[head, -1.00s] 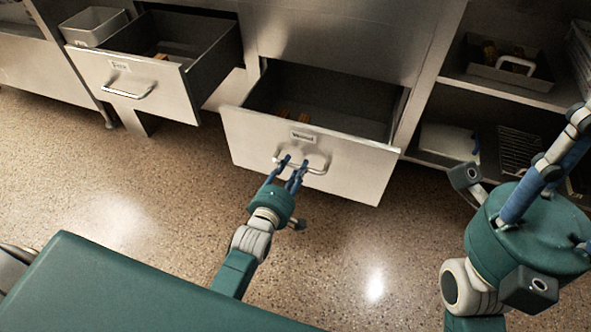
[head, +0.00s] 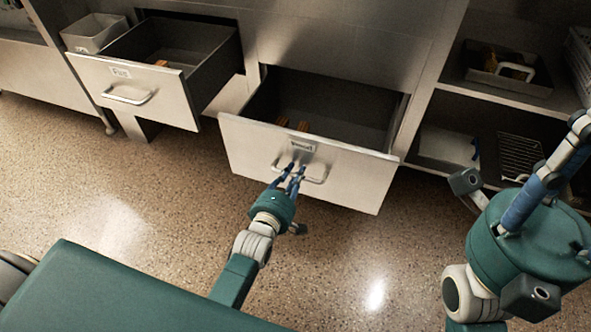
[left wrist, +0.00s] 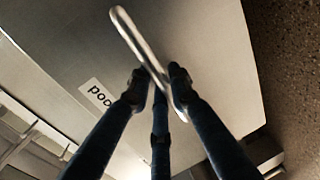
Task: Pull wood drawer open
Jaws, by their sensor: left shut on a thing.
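The wood drawer (head: 345,192) is the right one of two light-fronted drawers in the head view. It stands well open, with a label (head: 303,146) on its front. In the left wrist view the label (left wrist: 97,95) reads as "Wood" upside down, partly hidden by a finger. My left gripper (head: 289,171) is shut on the drawer's metal bar handle (head: 317,180). In the left wrist view the fingers (left wrist: 158,82) are around the handle bar (left wrist: 138,38), which runs slantwise between them. My right gripper is out of view; only part of that arm shows at the right.
Orange-brown pieces (head: 283,122) lie inside the wood drawer. Another labelled drawer (head: 170,106) stands open to the left, near a grey bin (head: 94,36). Shelves with a tray (head: 507,77) and a rack (head: 520,155) are at the right. The floor before the drawers is clear.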

